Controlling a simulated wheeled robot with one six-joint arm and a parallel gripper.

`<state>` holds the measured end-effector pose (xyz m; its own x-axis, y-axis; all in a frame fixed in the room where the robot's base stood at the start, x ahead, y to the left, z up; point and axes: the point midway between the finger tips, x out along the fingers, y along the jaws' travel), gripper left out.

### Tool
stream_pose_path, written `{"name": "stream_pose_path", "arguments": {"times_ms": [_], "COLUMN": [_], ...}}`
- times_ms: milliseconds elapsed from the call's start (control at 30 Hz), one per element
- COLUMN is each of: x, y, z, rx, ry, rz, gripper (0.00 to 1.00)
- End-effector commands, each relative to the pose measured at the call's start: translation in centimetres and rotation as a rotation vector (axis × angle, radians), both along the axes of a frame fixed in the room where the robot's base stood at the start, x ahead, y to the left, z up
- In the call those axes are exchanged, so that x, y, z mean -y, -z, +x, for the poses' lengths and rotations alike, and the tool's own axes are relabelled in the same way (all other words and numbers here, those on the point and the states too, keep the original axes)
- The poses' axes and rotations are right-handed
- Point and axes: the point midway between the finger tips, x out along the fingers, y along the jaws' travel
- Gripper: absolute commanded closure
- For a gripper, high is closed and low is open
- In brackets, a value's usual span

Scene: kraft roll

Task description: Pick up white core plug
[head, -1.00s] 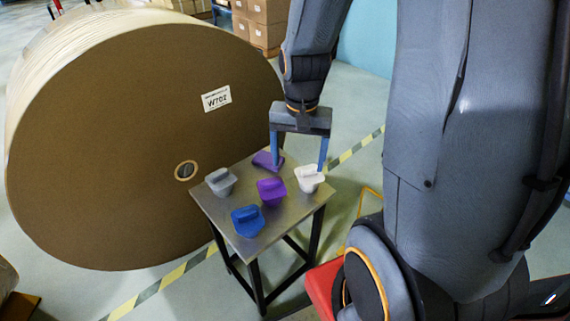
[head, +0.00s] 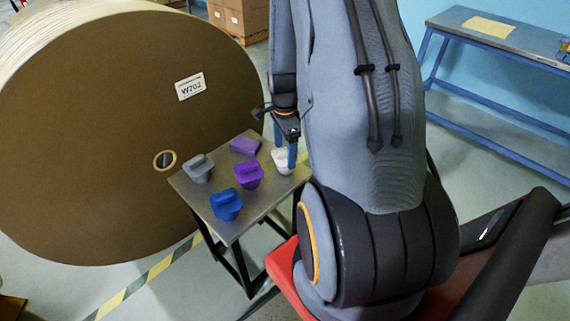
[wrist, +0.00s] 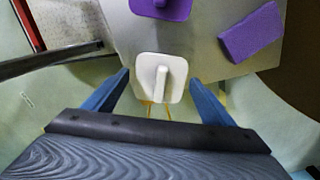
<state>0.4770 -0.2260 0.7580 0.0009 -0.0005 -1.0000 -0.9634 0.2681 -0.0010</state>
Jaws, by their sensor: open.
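The white core plug (head: 280,158) stands on the small metal table (head: 262,198), near its right corner, and a finger partly hides it in the head view. In the wrist view the white plug (wrist: 150,66) shows from above, with a raised grip bar across its square top. My gripper (head: 285,148) is open and empty. In the wrist view its two blue fingertips (wrist: 159,79) lie to the left and right of the plug, with gaps on both sides. I cannot tell how far above the plug the fingertips are.
A purple plug (head: 249,177), a blue plug (head: 226,205), a grey plug (head: 198,169) and a purple block (head: 244,145) share the table. The big kraft roll (head: 90,150) stands close on the left. A blue bench (head: 500,70) is at the back right.

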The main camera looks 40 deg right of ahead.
Motion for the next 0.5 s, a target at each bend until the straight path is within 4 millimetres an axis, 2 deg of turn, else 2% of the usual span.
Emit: {"name": "stream_pose_path", "arguments": {"times_ms": [300,500], "x": [0.4,0.4], "y": [3.5,4.6], "z": [-0.1,-0.1], "rx": [-0.003,-0.001], "ry": [-0.002,-0.002], "rz": [0.002,0.000], "gripper": [0.23,0.23]}}
